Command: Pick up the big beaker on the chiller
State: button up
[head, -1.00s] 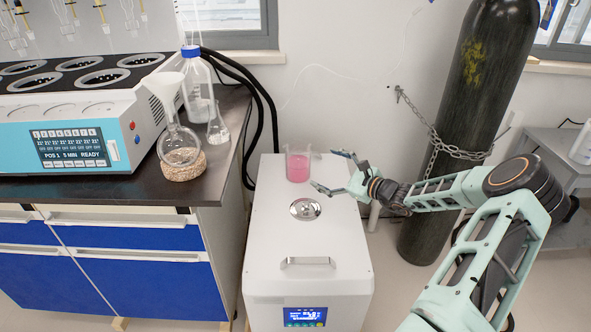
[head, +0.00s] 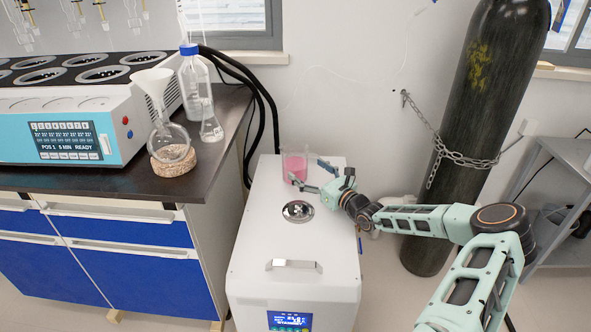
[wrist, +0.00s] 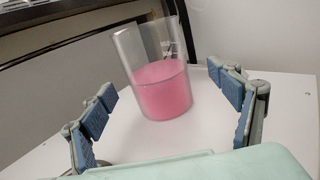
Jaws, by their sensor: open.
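The big beaker (head: 296,166) is clear glass with pink liquid in its lower part. It stands upright on the back of the white chiller's top (head: 262,232). My gripper (head: 305,176) reaches in from the right, low and close to the beaker. In the wrist view the beaker (wrist: 160,88) stands ahead between the two open fingers of my gripper (wrist: 165,105), with a gap on each side. The fingers do not touch it there. In the head view one finger overlaps the beaker's lower right side.
A round metal cap (head: 298,211) and a handle (head: 294,265) are on the chiller's top. A dark bench (head: 110,180) with glassware stands at the left. A chained dark gas cylinder (head: 468,130) stands at the right. The wall is close behind.

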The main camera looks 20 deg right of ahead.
jog(key=shift+w+a, duration=0.25)
jog(key=shift+w, duration=0.45)
jog(key=w+b, duration=0.1)
jog(key=w+a, duration=0.1)
jog(key=w+a+f+b, duration=0.1)
jog(key=w, duration=0.1)
jog(key=shift+b, duration=0.35)
jog(key=shift+w+r, duration=0.15)
jog(key=shift+w, duration=0.1)
jog(key=shift+c, duration=0.2)
jog(key=c, duration=1.8)
jog(key=shift+o, duration=0.2)
jog(key=shift+r, duration=0.15)
